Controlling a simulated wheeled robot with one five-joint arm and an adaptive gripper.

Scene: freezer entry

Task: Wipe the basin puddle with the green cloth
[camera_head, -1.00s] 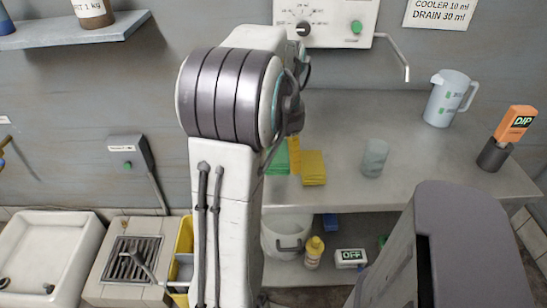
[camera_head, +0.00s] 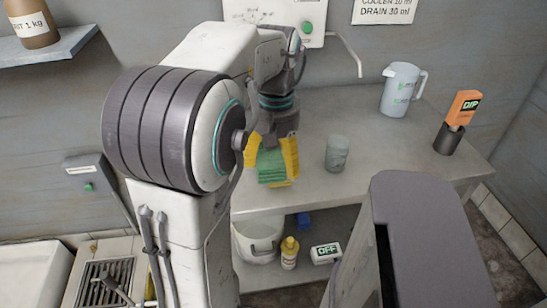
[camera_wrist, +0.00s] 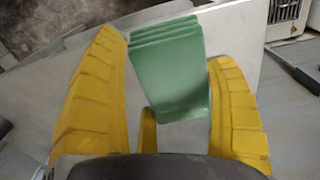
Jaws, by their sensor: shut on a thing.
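My gripper (camera_head: 271,158) has yellow fingers and is shut on the green cloth (camera_head: 271,168), at the left part of the grey counter. In the wrist view the folded green cloth (camera_wrist: 168,65) shows between the two fingers (camera_wrist: 165,100), its layered edge at the far end. I cannot tell whether the cloth touches the counter. The white basin (camera_head: 28,275) is at the lower left, partly cut off. No puddle can be made out in it.
A clear beaker (camera_head: 337,153) stands just right of my gripper. A jug (camera_head: 399,90) and an orange DIP tool in a dark holder (camera_head: 449,138) stand farther right.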

